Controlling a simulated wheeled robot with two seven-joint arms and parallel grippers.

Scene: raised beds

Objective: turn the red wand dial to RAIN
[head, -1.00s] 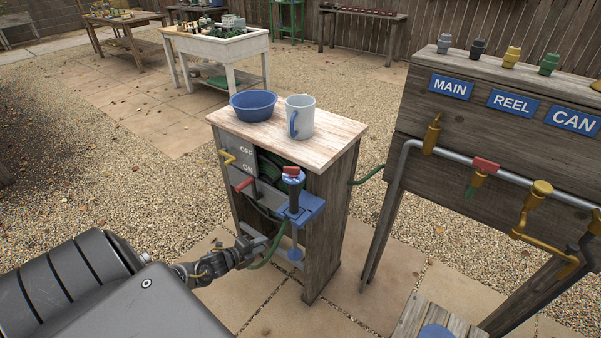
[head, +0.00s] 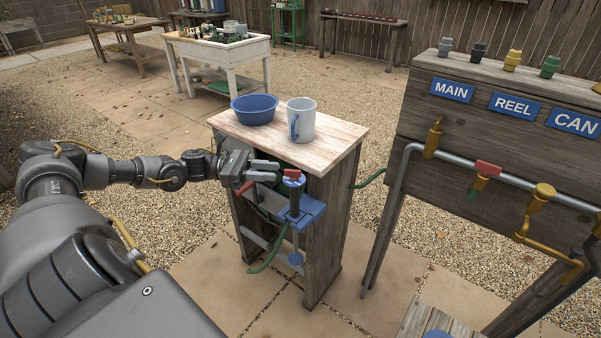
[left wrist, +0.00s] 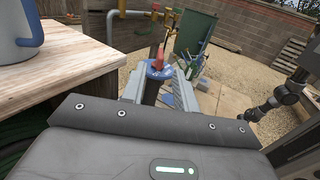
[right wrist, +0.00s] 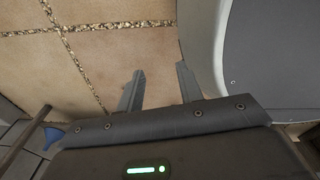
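The wand stands upright in a blue bracket (head: 312,212) on the side of a small wooden stand. Its red dial piece (head: 292,174) sits on a blue disc at the top; the dial's lettering is too small to read. In the left wrist view the red dial (left wrist: 160,58) shows ahead, between and just beyond the fingertips. My left gripper (head: 277,170) is open, pointing right, its fingertips close to the dial; I cannot tell whether they touch. In the right wrist view my right gripper (right wrist: 160,82) is open and empty above the paving.
A blue bowl (head: 254,108) and a mug (head: 301,120) stand on the stand's wooden top (head: 335,133), just above the left gripper. A red lever (head: 246,188) is under the left gripper. A pipe rack with valves (head: 485,168) stands at right.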

